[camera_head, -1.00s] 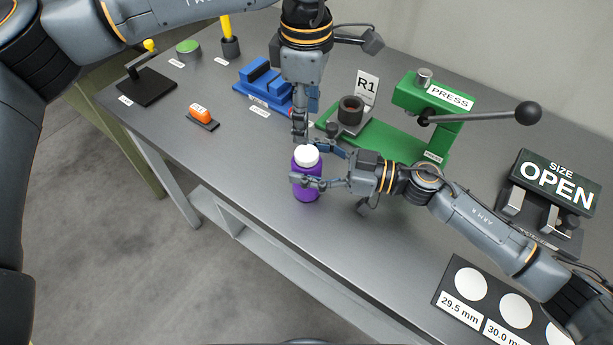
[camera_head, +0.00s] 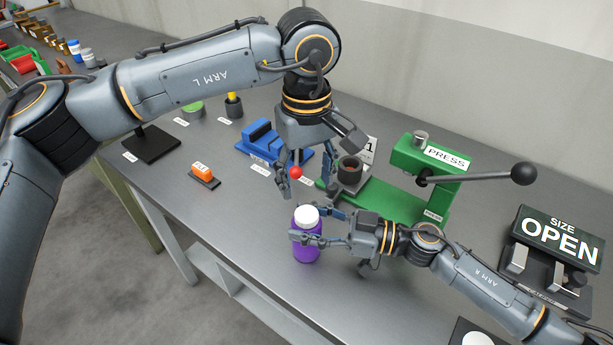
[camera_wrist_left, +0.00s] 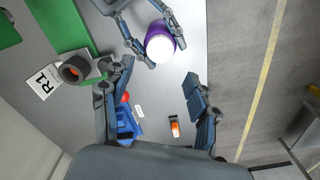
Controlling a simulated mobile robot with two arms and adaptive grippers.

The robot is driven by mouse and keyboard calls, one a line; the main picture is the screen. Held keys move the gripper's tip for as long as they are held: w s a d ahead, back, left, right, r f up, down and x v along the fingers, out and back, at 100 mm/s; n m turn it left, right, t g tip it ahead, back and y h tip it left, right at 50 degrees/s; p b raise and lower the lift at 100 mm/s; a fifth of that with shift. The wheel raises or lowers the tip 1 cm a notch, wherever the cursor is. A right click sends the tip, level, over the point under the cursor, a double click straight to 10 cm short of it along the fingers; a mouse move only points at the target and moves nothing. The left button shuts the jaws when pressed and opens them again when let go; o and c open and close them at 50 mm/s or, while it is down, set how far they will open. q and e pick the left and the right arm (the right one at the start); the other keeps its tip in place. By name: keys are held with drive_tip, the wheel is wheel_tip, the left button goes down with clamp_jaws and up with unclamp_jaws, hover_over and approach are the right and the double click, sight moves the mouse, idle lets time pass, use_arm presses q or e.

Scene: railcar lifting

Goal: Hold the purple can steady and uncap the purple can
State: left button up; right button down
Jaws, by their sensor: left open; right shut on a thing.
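The purple can (camera_head: 306,249) stands upright near the front edge of the workbench, with its white cap (camera_head: 306,216) on top. My right gripper (camera_head: 311,230) is shut on the can from the right, its fingers around the upper body just below the cap. My left gripper (camera_head: 304,188) is open and empty, pointing down above and behind the can. In the left wrist view, the white cap (camera_wrist_left: 161,46) faces the camera just beyond the open left fingers (camera_wrist_left: 160,88), and the purple body (camera_wrist_left: 155,30) shows behind it. Part of the can is hidden by the right fingers.
A green press (camera_head: 428,170) with a long lever stands behind and right of the can. A blue vise (camera_head: 258,143) is behind my left gripper. An orange block (camera_head: 203,172) sits on the left. An OPEN size sign (camera_head: 560,237) is at right.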

sight(306, 213)
use_arm(q)
drive_tip(key=m, duration=0.3)
drive_tip(key=shift+f, duration=0.25)
wheel_tip(306, 213, down, 8)
drive_tip(key=shift+r, duration=0.2)
drive_tip(key=shift+c, duration=0.3)
drive_tip(key=c, duration=1.1)
drive_tip(key=o, duration=1.3)
drive_tip(key=shift+c, duration=0.2)
